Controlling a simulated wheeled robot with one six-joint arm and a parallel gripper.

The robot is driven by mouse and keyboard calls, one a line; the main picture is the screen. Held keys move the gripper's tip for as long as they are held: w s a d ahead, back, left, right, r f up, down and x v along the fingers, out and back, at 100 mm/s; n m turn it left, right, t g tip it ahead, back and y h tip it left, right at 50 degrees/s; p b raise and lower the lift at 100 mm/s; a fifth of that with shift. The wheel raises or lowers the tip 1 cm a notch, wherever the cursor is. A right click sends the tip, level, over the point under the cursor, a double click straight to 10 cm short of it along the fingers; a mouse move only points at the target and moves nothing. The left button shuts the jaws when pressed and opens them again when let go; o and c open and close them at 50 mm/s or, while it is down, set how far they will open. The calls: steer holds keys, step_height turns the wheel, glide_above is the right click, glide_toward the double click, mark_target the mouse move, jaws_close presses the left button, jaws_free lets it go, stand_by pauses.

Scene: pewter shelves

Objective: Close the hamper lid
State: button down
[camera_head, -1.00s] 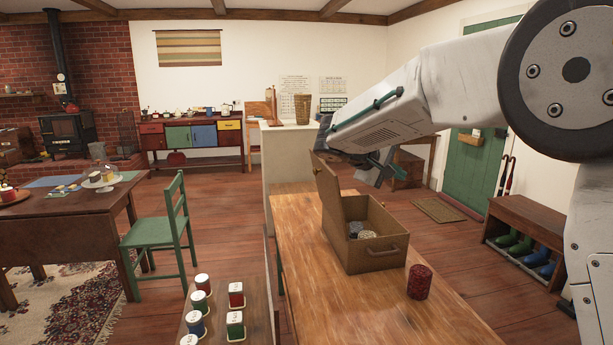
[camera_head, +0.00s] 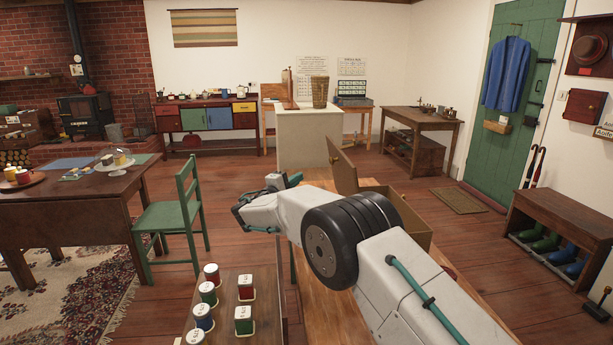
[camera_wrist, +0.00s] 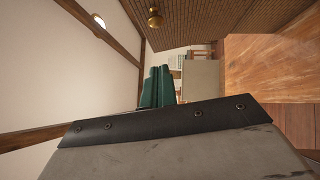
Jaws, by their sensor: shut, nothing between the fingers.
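The hamper (camera_head: 412,214) is a brown woven box on the wooden table, partly hidden behind my arm. Its lid (camera_head: 343,168) stands open, upright and tilted to the left, with a small brass knob on its outer face. In the wrist view the lid (camera_wrist: 235,22) fills the upper right, with the knob (camera_wrist: 153,18) near its edge. My gripper (camera_head: 293,179) is left of the lid, apart from it, and mostly hidden by my own wrist. In the wrist view its green fingers (camera_wrist: 158,87) are together and empty.
The bare wooden tabletop (camera_wrist: 270,65) shows in the wrist view. A green chair (camera_head: 178,215) is to the left, and a pale counter (camera_head: 308,140) stands behind the table. Open floor lies between.

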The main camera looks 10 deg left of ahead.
steer(key=w+d+r, duration=0.2)
steer(key=w+d, duration=0.5)
steer(key=w, duration=0.1)
steer(key=shift+d, duration=0.2)
stand_by(0.3)
